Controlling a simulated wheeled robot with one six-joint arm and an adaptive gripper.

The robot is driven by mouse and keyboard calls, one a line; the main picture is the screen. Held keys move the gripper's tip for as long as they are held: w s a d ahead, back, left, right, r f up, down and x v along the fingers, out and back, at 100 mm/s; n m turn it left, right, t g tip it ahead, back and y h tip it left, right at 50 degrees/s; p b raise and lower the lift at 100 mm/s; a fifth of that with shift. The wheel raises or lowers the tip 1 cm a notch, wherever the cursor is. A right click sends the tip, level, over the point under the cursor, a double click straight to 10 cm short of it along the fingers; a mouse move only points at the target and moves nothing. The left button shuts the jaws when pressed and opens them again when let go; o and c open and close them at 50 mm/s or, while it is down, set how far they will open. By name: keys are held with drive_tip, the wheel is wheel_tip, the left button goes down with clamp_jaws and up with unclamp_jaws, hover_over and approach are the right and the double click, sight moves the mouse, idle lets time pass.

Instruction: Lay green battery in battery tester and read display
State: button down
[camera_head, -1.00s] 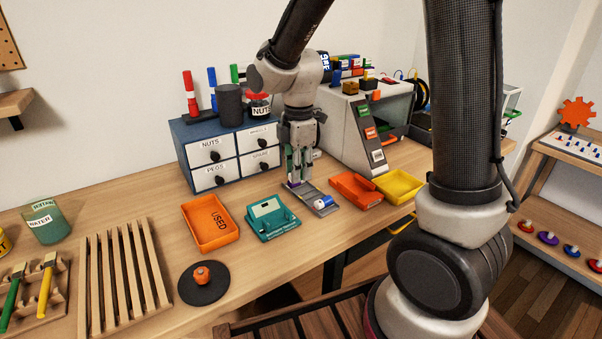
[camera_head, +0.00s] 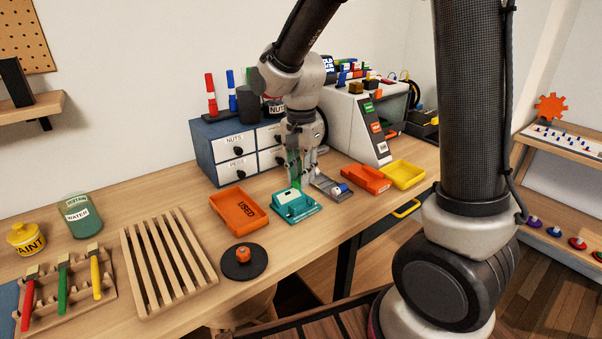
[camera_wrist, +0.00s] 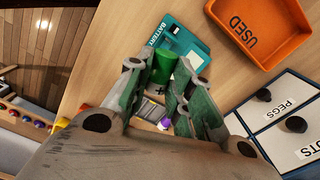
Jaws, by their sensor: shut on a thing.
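My gripper (camera_head: 303,178) is shut on the green battery (camera_wrist: 164,66), which shows between its fingers in the wrist view (camera_wrist: 160,85). The battery stands roughly upright, its lower part partly hidden by the fingers. The teal battery tester (camera_head: 296,208) lies on the bench just below and in front of my gripper. In the wrist view the tester (camera_wrist: 196,58) shows just beyond the battery; I cannot tell whether they touch. Its display is too small to read.
A grey battery tray (camera_head: 322,184) with other batteries lies right of the tester. The orange USED tray (camera_head: 222,208) is to its left. Orange (camera_head: 362,180) and yellow (camera_head: 404,176) trays are farther right. The labelled drawer unit (camera_head: 222,155) stands behind.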

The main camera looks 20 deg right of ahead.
drive_tip(key=m, duration=0.3)
drive_tip(key=shift+m, duration=0.4)
hover_over(302, 209)
drive_tip(key=shift+s+f, duration=0.1)
drive_tip(key=shift+f, duration=2.4)
drive_tip(key=shift+a+f, duration=0.1)
drive_tip(key=shift+f, duration=0.1)
drive_tip(key=shift+f, duration=0.4)
drive_tip(key=shift+f, duration=0.15)
drive_tip(key=shift+f, duration=0.6)
